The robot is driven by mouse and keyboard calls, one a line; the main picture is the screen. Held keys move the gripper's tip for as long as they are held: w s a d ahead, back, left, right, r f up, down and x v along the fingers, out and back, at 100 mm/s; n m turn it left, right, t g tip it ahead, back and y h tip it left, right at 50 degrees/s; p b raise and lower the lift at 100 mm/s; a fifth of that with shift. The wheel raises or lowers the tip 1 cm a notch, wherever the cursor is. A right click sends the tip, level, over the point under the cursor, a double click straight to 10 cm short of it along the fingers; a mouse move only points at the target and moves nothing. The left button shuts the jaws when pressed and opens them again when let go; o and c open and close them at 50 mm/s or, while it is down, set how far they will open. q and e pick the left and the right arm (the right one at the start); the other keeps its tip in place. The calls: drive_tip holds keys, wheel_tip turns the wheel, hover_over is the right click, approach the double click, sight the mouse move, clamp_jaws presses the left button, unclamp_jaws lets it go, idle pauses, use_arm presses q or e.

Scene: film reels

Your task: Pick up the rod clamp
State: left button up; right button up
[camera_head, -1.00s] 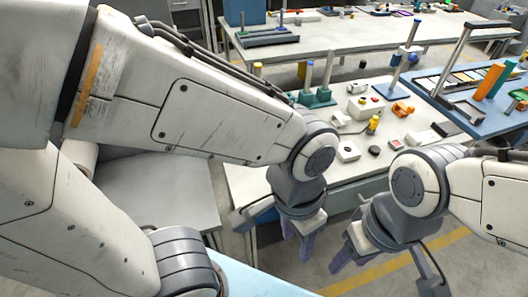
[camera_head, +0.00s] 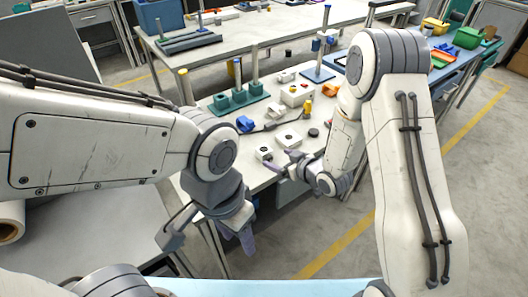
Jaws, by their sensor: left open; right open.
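I cannot tell for sure which part is the rod clamp. My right gripper (camera_head: 279,166) is open and empty over the bench's front part, pointing left, nearer to me than both parts. Part of it is hidden by its own arm. My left gripper (camera_head: 211,239) is open and empty, pointing down in front of the bench's near edge, apart from everything on it.
Green stands with upright rods (camera_head: 238,97) rise behind the clamp-like parts. White boxes (camera_head: 289,138), a black disc (camera_head: 313,133) and a yellow part (camera_head: 307,108) stand close by. A paper roll (camera_head: 9,225) is at far left. Open floor (camera_head: 345,228) lies in front.

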sight(261, 148)
drive_tip(key=shift+t+y, duration=0.5)
drive_tip(key=x, duration=0.5)
drive_tip(key=shift+w+d+f+p, duration=0.25)
drive_tip(key=shift+f+p, duration=0.1)
drive_tip(key=shift+p, duration=0.05)
drive_tip(key=shift+p+x, duration=0.7)
drive_tip(key=shift+x, duration=1.95)
clamp_jaws()
drive_tip(key=shift+r, duration=0.1)
